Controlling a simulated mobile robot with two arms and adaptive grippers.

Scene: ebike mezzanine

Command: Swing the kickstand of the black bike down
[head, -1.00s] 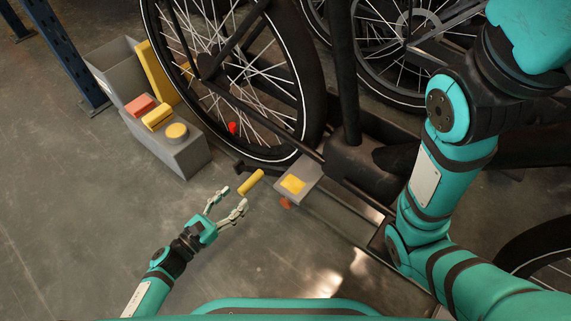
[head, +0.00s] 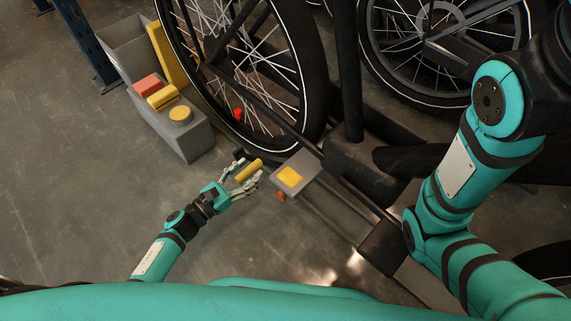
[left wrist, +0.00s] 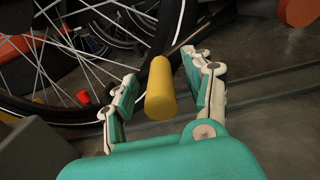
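The black bike's wheel (head: 317,75) and dark frame fill the upper middle of the head view. A kickstand with a yellow cylindrical end (head: 249,169) sticks out low beside the wheel. In the left wrist view the yellow end (left wrist: 160,92) points toward the camera, with a thin dark rod behind it. My left gripper (head: 246,176) is open, its fingers on either side of the yellow end. In the left wrist view gaps show between the yellow end and both fingers of the left gripper (left wrist: 160,84). My right arm shows at the right; its gripper is out of view.
A grey box (head: 188,139) with red and yellow parts stands at the left. A blue post (head: 88,45) is behind it. More wheels are at upper right. Floor at left is clear.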

